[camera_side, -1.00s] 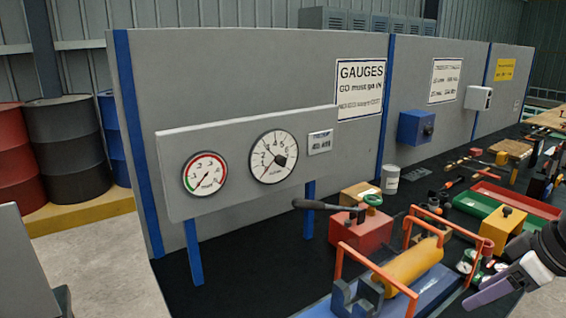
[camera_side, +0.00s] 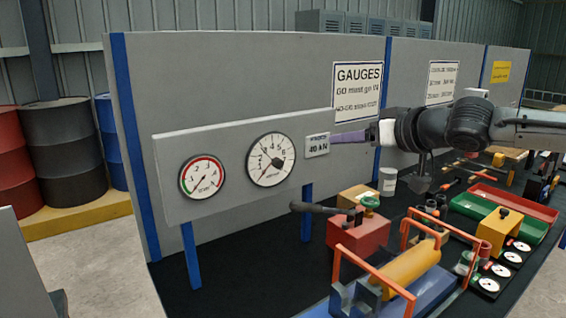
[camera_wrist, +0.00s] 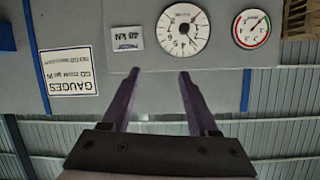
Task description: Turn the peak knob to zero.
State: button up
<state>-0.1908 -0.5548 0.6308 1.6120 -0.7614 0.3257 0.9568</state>
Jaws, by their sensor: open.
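The large white dial gauge (camera_side: 259,170) is on the grey gauge panel, with a dark knob (camera_side: 278,163) right of its centre. The dial has a dark pointer and a thin reddish one; their exact readings are too small to tell. My gripper (camera_side: 338,139) is at the right end of the panel, near the 40 kN plate (camera_side: 317,145). Its purple fingers are apart and empty in the wrist view (camera_wrist: 158,74). It is clear of the knob.
A smaller red-and-green-rimmed gauge (camera_side: 202,177) sits left on the panel (camera_side: 225,200). Below are a red block (camera_side: 358,235) with a dark lever, an orange-handled yellow cylinder (camera_side: 400,267) and a yellow box (camera_side: 500,232). A GAUGES sign (camera_side: 357,92) hangs behind.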

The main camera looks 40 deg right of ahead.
jog(key=n+y, duration=0.1)
jog(key=n, duration=0.1)
send_near(280, 163)
jog(key=x, duration=0.9)
jog(key=shift+d+r, duration=0.1)
jog(key=shift+r, duration=0.05)
jog(key=shift+c, duration=0.2)
grip_shut()
